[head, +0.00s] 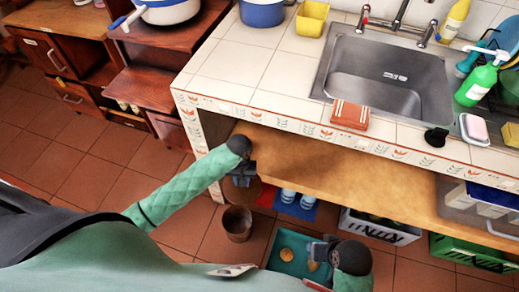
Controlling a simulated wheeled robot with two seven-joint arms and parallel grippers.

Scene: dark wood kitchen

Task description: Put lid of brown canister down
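The brown canister (237,226) stands upright on the tiled floor below the counter, and its top looks open. My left gripper (242,181) is above and slightly right of it, in front of the wooden shelf. A round brown piece, seemingly the lid (246,194), shows just under the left gripper's fingers, which appear shut on it; the gripper partly hides it. My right gripper (319,251) is low over a teal tray (278,265); its fingers are too small and dark to tell open from shut.
Golden round pieces (286,254) lie in the teal tray. Blue-and-white items (288,196), a white crate (380,228) and a green crate (470,252) stand below the wooden shelf (350,178). Open floor (185,215) lies left of the canister.

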